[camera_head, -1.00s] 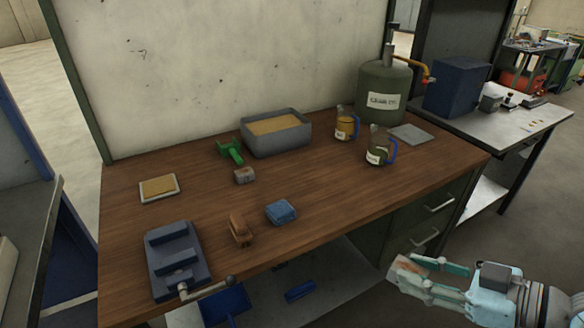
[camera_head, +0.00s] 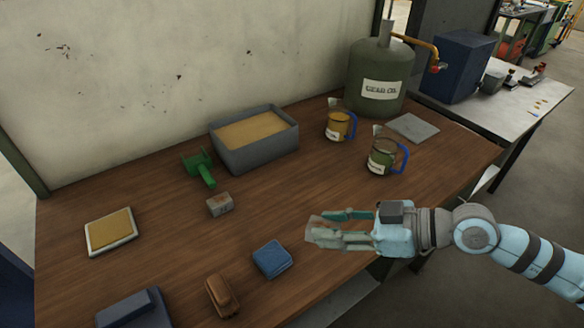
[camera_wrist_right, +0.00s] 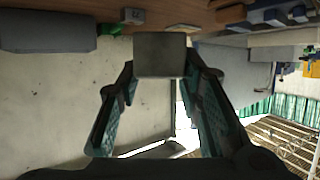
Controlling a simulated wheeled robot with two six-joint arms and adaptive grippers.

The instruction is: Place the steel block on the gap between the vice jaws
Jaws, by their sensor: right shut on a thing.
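My right gripper (camera_head: 338,228) is shut on a grey steel block (camera_head: 322,232), above the table's front edge, right of the blue block-like item. In the right wrist view the steel block (camera_wrist_right: 160,55) sits between the two fingertips (camera_wrist_right: 160,72). The dark blue vice (camera_head: 135,308) is at the bottom left of the head view, cut off by the frame edge, so its jaw gap is hardly visible. The gripper is well to the right of the vice and apart from it. My left gripper is not in view.
On the wooden table stand a brown brush-like item (camera_head: 222,296), a blue item (camera_head: 272,259), a small grey block (camera_head: 219,204), a green tool (camera_head: 200,169), a sand-filled tray (camera_head: 291,152), a yellow-topped pad (camera_head: 110,232), two jugs (camera_head: 384,157) and a gear oil can (camera_head: 379,78).

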